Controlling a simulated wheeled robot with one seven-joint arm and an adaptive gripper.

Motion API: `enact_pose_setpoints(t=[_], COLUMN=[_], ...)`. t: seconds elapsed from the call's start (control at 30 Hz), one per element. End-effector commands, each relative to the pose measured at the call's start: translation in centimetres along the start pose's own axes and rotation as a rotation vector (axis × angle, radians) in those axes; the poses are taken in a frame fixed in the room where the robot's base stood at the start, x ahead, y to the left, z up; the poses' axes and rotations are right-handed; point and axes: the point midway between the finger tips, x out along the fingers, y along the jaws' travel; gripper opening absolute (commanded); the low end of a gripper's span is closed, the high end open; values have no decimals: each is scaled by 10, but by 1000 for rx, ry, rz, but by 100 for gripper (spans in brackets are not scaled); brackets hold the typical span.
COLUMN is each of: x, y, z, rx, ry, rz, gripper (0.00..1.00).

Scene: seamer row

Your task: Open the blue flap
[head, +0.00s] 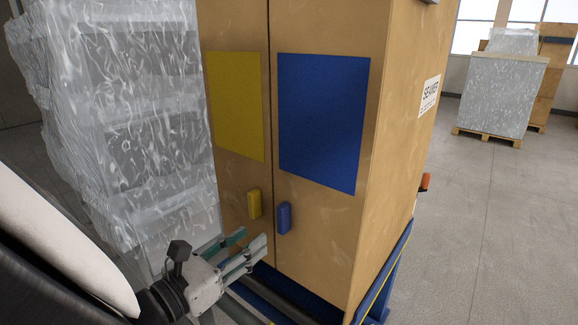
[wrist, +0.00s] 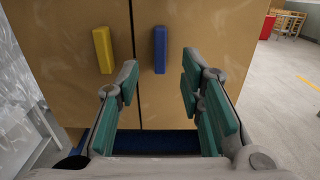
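The blue flap (head: 322,120) is the right-hand door of a tan cabinet, marked by a large blue panel, and it is shut. Its small upright blue handle (head: 284,218) sits low near the seam between the doors. The handle also shows in the wrist view (wrist: 160,50), ahead of the fingers and between their lines. My gripper (head: 250,250) is open and empty, in front of the cabinet and a little below and left of the blue handle. In the wrist view its green-padded fingers (wrist: 160,105) are spread wide, touching nothing that I can see.
The left door has a yellow panel (head: 235,105) and a yellow handle (head: 254,204), close beside the blue one. A wrapped stack (head: 135,120) stands close on the left. A blue base frame (head: 388,270) runs under the cabinet. The floor (head: 465,240) at right is clear.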

Motion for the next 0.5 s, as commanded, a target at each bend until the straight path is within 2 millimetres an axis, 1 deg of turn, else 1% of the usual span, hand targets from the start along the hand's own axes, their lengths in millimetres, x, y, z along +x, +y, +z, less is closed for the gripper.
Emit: enact_pose_setpoints(t=[0.03,0.1,0.3,0.5], x=[11,26,63,87], y=[-1,-1,-1,-1], z=[0,0,-1,-1], rx=[0,0,0,0], ry=[0,0,1,1], rz=[-4,-4,-4,-2], gripper=[35,35,35,35])
